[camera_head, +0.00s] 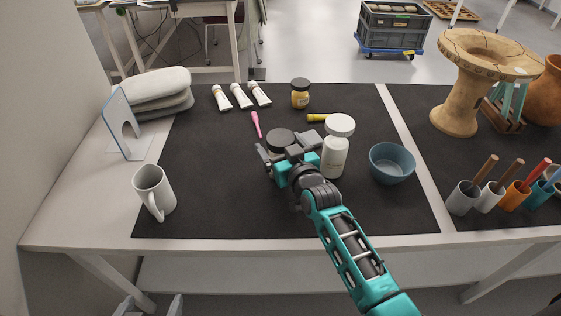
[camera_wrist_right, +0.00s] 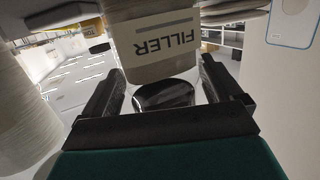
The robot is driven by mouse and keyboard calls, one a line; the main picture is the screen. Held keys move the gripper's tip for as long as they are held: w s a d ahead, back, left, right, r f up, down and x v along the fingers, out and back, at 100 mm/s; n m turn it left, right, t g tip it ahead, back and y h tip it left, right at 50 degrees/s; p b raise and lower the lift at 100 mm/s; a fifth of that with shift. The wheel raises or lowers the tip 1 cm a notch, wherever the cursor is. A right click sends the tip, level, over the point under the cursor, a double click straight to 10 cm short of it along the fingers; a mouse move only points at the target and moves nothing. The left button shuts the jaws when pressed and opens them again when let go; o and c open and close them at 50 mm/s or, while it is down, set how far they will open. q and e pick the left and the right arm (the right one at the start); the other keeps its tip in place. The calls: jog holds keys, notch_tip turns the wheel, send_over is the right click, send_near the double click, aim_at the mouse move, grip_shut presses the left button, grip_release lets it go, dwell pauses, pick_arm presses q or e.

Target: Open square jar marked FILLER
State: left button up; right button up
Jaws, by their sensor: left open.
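The square jar marked FILLER (camera_wrist_right: 160,45) appears upside down in the right wrist view, with its label facing the camera. Its black lid (camera_wrist_right: 163,95) is on it, and the lid's dark top also shows in the head view (camera_head: 281,137). My right gripper (camera_head: 272,160) is at the near side of the jar and hides much of it. In the right wrist view its two fingers stand apart (camera_wrist_right: 163,88), with the lid between them and gaps on both sides. My left gripper (camera_head: 149,304) is open and empty at the bottom left, below the table's front edge.
A white-lidded bottle (camera_head: 336,150) stands close to the right of my right gripper, with a blue bowl (camera_head: 392,164) beyond. A mug (camera_head: 153,190) stands at the left. A pink tool (camera_head: 256,124) lies behind the jar. The mat's (camera_head: 210,205) front left is clear.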

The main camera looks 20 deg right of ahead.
jog(key=c, duration=0.6)
pick_arm(q)
jog(key=shift+s+f, duration=0.1)
jog(key=shift+s, duration=0.1)
pick_arm(e)
grip_shut()
